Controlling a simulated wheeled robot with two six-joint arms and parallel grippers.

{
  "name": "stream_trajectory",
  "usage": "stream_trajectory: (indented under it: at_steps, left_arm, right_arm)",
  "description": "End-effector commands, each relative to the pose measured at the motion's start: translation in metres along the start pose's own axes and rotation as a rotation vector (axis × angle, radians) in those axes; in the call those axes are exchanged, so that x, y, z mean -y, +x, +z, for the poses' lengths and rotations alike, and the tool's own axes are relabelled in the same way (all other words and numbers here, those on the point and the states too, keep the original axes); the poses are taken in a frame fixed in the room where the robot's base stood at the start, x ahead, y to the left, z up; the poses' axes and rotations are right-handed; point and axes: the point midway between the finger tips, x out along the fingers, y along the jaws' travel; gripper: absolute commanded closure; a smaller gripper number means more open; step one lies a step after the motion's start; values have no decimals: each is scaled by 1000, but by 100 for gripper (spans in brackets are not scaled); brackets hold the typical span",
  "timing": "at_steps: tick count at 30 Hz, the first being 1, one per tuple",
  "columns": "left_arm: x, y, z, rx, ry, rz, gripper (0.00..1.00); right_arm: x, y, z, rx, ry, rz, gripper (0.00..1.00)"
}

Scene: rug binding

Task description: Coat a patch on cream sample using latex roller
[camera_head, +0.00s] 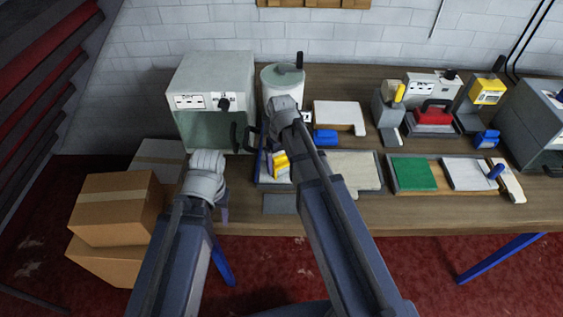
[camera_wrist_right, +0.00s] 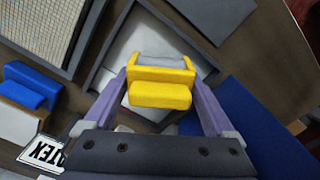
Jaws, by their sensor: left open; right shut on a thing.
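The latex roller has a yellow frame and a grey roll; it shows in the head view (camera_head: 280,163) and the right wrist view (camera_wrist_right: 160,94). My right gripper (camera_wrist_right: 161,103) is shut on its yellow part. The roll is over a pale-floored grey tray (camera_wrist_right: 98,80); I cannot tell if they touch. The cream sample (camera_head: 358,170) lies to the right of the tray in the head view, partly hidden by my right arm. Its meshed surface shows in the right wrist view (camera_wrist_right: 40,28). My left gripper (camera_head: 223,206) is open and empty near the table's left front edge.
A grey cabinet (camera_head: 212,78) and a white bucket (camera_head: 278,78) stand behind. A blue-topped tool (camera_head: 325,137) lies near the tray. A green sample (camera_head: 412,173) and a white sample (camera_head: 465,173) lie right. Cardboard boxes (camera_head: 112,207) are on the left.

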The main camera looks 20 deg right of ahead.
Motion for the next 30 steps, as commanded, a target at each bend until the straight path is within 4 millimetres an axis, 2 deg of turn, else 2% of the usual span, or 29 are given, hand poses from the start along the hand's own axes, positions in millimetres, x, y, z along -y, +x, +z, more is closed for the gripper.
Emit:
stream_trajectory:
  at_steps: [30]
  left_arm:
    - [-1, 9, 0, 0, 0, 0, 48]
  right_arm:
    - [0, 9, 0, 0, 0, 0, 71]
